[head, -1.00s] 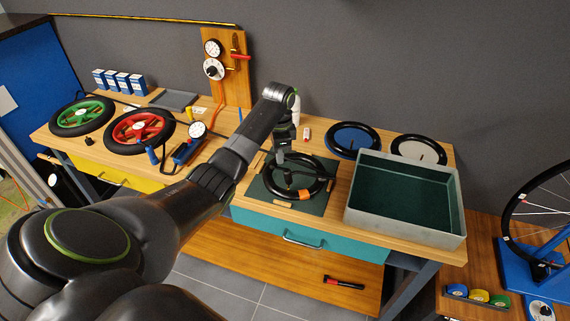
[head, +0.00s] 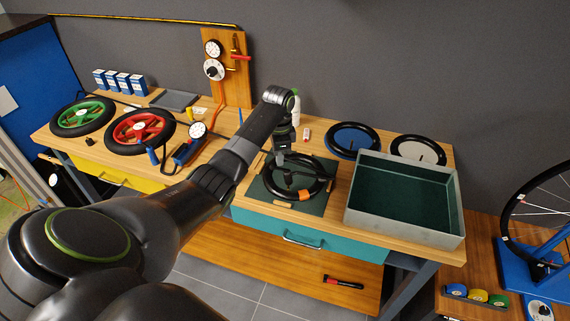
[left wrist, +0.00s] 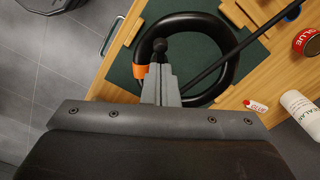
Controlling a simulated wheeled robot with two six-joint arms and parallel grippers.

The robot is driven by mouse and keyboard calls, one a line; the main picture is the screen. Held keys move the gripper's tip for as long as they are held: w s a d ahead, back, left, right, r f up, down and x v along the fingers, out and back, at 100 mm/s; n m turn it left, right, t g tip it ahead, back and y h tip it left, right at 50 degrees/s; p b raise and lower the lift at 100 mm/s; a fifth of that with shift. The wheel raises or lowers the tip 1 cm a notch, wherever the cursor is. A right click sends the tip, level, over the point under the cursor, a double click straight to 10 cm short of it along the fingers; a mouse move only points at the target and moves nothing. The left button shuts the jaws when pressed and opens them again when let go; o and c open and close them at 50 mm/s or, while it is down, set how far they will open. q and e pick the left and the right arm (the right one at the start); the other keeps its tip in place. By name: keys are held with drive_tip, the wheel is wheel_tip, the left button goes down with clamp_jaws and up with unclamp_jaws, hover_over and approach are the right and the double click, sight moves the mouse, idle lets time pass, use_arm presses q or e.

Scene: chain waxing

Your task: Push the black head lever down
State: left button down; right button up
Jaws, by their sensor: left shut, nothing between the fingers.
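A black tyre ring (head: 325,183) lies on a dark green mat (head: 262,188) on the bench; the ring also shows in the left wrist view (left wrist: 228,80). An orange piece (left wrist: 140,71) sits on the ring's left side there. My left gripper (left wrist: 160,72) is shut and empty, pointing down over the ring. A small black rounded piece (left wrist: 160,45) shows just beyond its fingertips, at the ring's inner edge; it may be the black head lever, but I cannot tell. Contact is unclear. In the head view my left gripper (head: 284,160) partly covers the ring. My right gripper is not in view.
A thin black rod or hose (left wrist: 235,50) crosses the ring. A grey open bin (head: 452,205) stands to the right, with blue (head: 352,140) and white (head: 417,150) discs behind.

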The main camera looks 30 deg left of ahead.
use_arm(q)
drive_tip(key=shift+s+a+f, duration=0.25)
drive_tip(key=shift+f, duration=0.35)
drive_tip(key=shift+s+a+f, duration=0.2)
drive_tip(key=shift+s+f, duration=0.05)
drive_tip(key=shift+f, duration=0.45)
drive_tip(key=shift+s+a+f, duration=0.2)
drive_tip(key=shift+f, duration=0.25)
drive_tip(key=shift+r, duration=2.6)
